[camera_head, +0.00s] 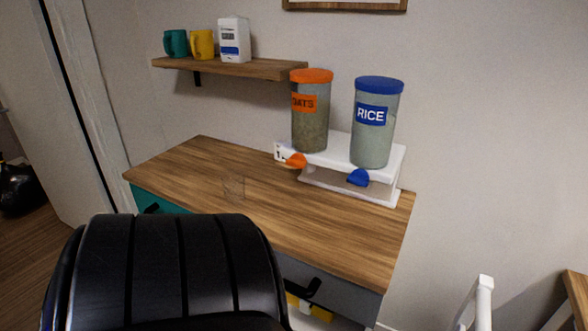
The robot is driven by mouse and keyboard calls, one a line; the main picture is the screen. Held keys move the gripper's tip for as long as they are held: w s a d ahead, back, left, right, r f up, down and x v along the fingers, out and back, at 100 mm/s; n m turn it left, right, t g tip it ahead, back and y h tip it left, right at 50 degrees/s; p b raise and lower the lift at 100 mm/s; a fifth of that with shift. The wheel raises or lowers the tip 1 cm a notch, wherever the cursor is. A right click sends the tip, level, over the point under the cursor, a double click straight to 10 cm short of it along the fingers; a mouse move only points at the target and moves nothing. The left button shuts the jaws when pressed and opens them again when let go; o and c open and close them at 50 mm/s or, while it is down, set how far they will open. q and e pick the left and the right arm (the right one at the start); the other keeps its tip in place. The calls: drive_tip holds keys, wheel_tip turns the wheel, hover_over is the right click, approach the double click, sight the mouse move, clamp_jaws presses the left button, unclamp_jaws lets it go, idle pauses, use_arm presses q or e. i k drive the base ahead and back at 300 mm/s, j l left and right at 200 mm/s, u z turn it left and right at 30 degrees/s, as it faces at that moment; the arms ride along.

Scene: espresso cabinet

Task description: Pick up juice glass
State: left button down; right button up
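Neither of my grippers shows in the head view. A large black ridged shape fills the lower left foreground and hides part of the cabinet front.
A white dispenser stand (388,188) holds an orange-lidded oats container (311,125) and a blue-lidded rice container (371,140) at the back right. A wall shelf (230,67) bears a teal mug (176,44), yellow mug (203,45) and white carton (234,40).

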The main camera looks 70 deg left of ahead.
sight(234, 188)
drive_tip(key=u, duration=1.65)
drive_tip(key=l+u, duration=0.2)
drive_tip(key=u, duration=0.25)
drive_tip(key=k+l+u, duration=0.1)
drive_tip(key=u, duration=0.3)
drive_tip(key=k+l+u, duration=0.1)
drive_tip(key=l+u, duration=0.15)
drive_tip(key=u, duration=0.2)
